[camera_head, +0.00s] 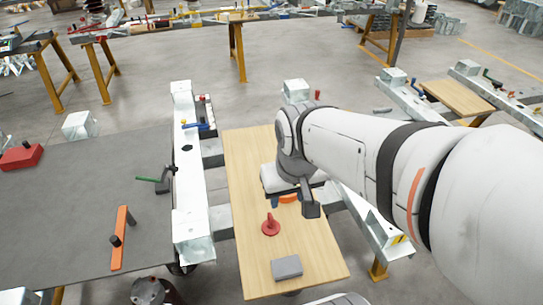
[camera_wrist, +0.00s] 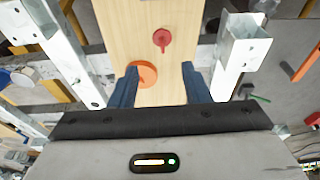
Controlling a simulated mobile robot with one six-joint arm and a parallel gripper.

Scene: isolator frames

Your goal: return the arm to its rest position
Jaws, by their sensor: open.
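My gripper (camera_head: 287,204) hangs over the light wooden board (camera_head: 250,180), its arm reaching in from the right. In the wrist view my gripper (camera_wrist: 159,72) shows two blue fingers spread wide apart, with nothing clamped between them. An orange round piece (camera_wrist: 142,74) shows near the left finger; it is partly seen under my gripper in the head view (camera_head: 289,198). I cannot tell whether a finger touches it. A red piece with a handle (camera_head: 270,225) lies on the board, apart from the fingers, and also shows in the wrist view (camera_wrist: 162,39).
A grey block (camera_head: 287,267) lies at the board's near end. Metal beams flank the board, one at left (camera_head: 188,180) and one at right (camera_head: 375,225). A dark table (camera_head: 90,200) at left holds an orange bar (camera_head: 120,240). Open floor lies beyond.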

